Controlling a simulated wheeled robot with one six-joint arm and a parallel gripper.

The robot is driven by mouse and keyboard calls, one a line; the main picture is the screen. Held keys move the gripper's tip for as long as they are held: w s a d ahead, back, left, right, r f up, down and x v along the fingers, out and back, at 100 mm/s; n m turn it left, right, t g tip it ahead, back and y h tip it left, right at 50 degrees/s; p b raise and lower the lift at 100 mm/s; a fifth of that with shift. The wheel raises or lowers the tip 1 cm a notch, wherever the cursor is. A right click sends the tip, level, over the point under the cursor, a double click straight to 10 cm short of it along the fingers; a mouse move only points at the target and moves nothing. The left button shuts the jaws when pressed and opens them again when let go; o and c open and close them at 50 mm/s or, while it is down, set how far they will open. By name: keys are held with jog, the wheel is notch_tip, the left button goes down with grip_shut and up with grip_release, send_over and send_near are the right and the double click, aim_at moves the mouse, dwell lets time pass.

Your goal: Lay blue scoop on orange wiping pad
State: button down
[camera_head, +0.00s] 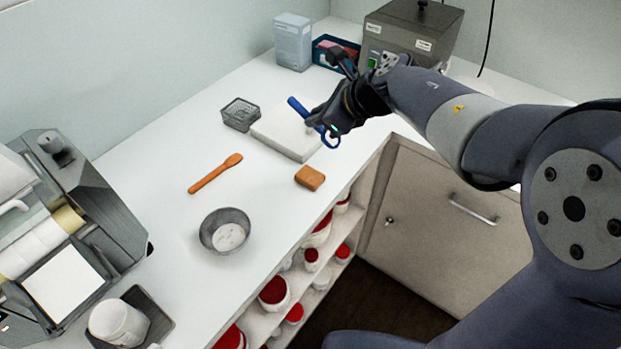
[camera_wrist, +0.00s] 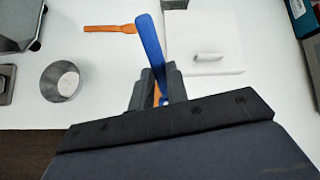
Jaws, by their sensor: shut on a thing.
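My gripper (camera_head: 335,120) is shut on the blue scoop (camera_head: 298,106) and holds it above the counter, near the white board's right edge. In the wrist view the scoop (camera_wrist: 150,42) sticks out beyond the fingers (camera_wrist: 154,88); its other end is hidden by the gripper. The orange wiping pad (camera_head: 310,178) is a small orange-brown block lying flat on the counter near its front edge, below and left of the gripper in the head view. It is apart from the scoop. A bit of orange (camera_wrist: 157,95) shows between the fingers in the wrist view, probably the pad.
A white board (camera_head: 275,140) lies behind the pad, with a wire basket (camera_head: 240,113) beside it. An orange spatula (camera_head: 215,174) and a metal bowl (camera_head: 224,231) lie to the left. A grey machine (camera_head: 415,30) stands at the back. The counter around the pad is clear.

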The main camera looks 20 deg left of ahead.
jog(key=shift+s+a+f+b, duration=0.15)
jog(key=shift+f+b, duration=0.15)
jog(key=shift+f, duration=1.35)
jog(key=shift+s+a+f+b, duration=0.15)
jog(key=shift+f+b, duration=0.15)
jog(key=shift+f, duration=1.35)
jog(key=shift+a+f+b, duration=0.15)
jog(key=shift+f+b, duration=0.15)
jog(key=shift+f, duration=1.35)
jog(key=shift+f, duration=0.1)
jog(key=shift+f+b, duration=0.5)
jog(key=shift+b, duration=0.05)
jog(key=c, duration=1.4)
grip_release()
